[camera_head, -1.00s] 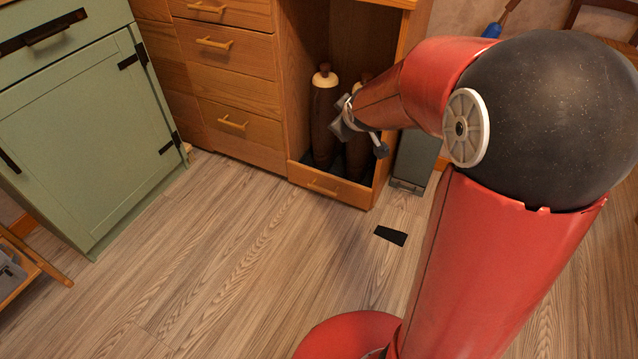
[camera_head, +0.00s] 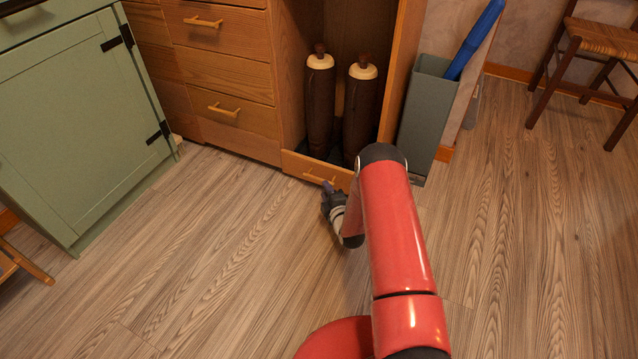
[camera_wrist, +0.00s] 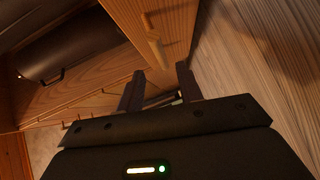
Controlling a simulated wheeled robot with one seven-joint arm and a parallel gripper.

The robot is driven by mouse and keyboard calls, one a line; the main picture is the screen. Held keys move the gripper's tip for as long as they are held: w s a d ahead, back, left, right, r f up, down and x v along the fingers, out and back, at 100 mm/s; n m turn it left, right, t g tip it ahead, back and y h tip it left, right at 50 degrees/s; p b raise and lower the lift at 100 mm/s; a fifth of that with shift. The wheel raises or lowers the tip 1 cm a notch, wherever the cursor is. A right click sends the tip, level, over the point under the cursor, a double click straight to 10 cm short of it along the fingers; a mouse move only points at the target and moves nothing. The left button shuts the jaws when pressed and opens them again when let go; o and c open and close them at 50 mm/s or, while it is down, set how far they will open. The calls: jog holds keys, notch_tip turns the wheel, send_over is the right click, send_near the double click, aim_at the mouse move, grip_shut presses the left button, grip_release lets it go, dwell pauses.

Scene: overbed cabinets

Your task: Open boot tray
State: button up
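The boot tray is a low wooden drawer with a wooden front (camera_head: 298,166) at the base of an open cabinet bay. Two tall brown boots (camera_head: 320,105) with cream tops stand upright in it. Its bar handle (camera_head: 320,180) is partly hidden by my gripper (camera_head: 328,190), which is low in front of the tray front. In the wrist view the handle (camera_wrist: 155,48) stands just beyond the fingertips. My gripper (camera_wrist: 158,76) is open there, with a clear gap between its fingers and nothing held. I cannot tell whether a finger touches the handle.
Wooden drawers (camera_head: 222,75) and a green cabinet (camera_head: 85,135) stand to the left. A grey bin (camera_head: 425,115) holding a blue item (camera_head: 475,40) stands right of the bay. A stool (camera_head: 595,50) is at the far right. The floor (camera_head: 220,250) before the tray is mostly clear.

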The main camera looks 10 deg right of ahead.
aim_at(320, 181)
jog(key=b+x, duration=0.1)
jog(key=x, duration=0.6)
jog(key=shift+w+f, duration=0.15)
jog(key=shift+w, duration=0.15)
jog(key=shift+c, duration=0.4)
grip_shut()
